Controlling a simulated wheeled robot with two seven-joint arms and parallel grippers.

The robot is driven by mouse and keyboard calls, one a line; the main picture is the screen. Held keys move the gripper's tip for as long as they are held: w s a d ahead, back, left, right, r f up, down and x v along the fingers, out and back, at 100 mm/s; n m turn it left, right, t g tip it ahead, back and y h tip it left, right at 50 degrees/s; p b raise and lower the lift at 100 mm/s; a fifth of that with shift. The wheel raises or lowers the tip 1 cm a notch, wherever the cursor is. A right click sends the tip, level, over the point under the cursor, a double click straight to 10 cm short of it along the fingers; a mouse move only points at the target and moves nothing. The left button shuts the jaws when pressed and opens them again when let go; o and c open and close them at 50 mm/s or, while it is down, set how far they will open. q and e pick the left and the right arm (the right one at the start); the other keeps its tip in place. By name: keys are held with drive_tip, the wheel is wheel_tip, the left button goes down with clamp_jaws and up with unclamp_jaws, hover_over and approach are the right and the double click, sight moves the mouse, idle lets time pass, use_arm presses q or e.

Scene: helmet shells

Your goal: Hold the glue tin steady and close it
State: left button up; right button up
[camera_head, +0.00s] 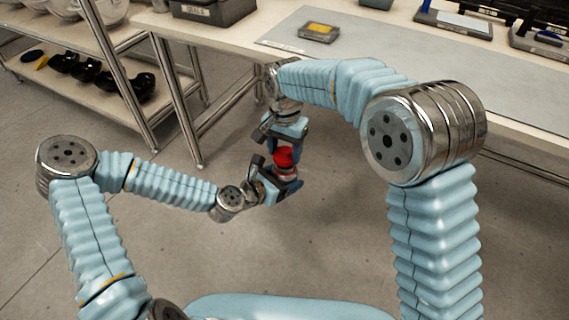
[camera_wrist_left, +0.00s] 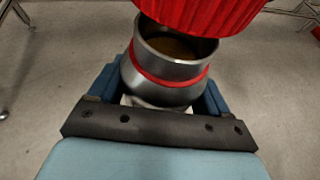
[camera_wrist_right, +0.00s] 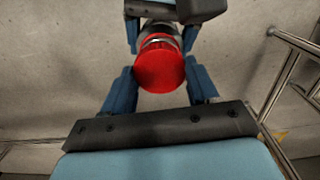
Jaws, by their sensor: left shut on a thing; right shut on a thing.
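The metal glue tin (camera_wrist_left: 165,70) has a red band and stands open at the top, with brownish contents inside. My left gripper (camera_head: 281,184) is shut on the tin from below, out over the floor. The red lid (camera_wrist_left: 203,12) is above the tin's mouth, offset to the far side and apart from the near rim. My right gripper (camera_head: 286,143) is shut on the lid, which also shows in the right wrist view (camera_wrist_right: 160,70) between the fingers. In the head view, the lid (camera_head: 283,157) hides most of the tin.
A workbench (camera_head: 225,42) with a grey mat (camera_head: 430,70) runs across the back, holding a small box with a yellow label (camera_head: 319,32) and trays. A shelf rack (camera_head: 100,90) with dark parts stands at the left. Open floor surrounds the grippers.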

sight(284, 175)
drive_tip(key=shift+f, duration=0.95)
drive_tip(key=shift+f, duration=0.5)
